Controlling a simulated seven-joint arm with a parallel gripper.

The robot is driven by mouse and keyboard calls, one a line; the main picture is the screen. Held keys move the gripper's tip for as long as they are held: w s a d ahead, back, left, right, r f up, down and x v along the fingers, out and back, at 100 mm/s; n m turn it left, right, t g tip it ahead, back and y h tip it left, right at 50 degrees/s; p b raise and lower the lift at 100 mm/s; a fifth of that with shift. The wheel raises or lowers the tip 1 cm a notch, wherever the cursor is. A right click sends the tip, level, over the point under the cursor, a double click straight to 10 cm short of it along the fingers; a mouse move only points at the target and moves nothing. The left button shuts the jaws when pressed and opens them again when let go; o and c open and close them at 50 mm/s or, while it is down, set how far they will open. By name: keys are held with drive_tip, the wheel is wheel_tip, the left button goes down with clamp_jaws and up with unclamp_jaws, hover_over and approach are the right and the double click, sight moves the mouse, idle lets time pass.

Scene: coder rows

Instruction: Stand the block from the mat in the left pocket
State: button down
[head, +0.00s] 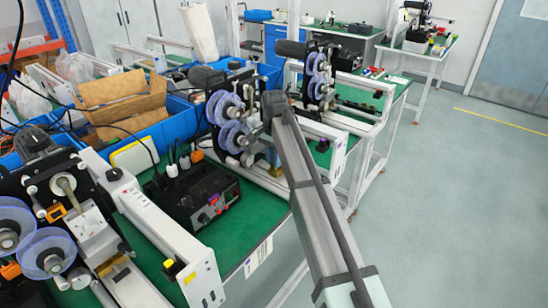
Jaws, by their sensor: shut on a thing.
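I cannot make out the block, the mat or the left pocket in the head view. My gripper does not show either. A long grey link, which looks like part of my arm, runs from the bottom right up to a dark joint near the middle. It covers part of the bench and machines behind it. Whatever lies beyond that joint cannot be told apart from the machine parts there.
A green bench (228,238) carries coder machines with blue reels (45,252), a black control box (200,195) and a white guard (160,225). Blue bins (140,135) hold cardboard (118,98). Open grey floor (450,200) lies to the right.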

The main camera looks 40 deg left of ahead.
drive_tip(key=shift+f, duration=0.55)
drive_tip(key=c, duration=0.9)
unclamp_jaws()
drive_tip(key=shift+c, duration=0.2)
drive_tip(key=shift+r, duration=0.1)
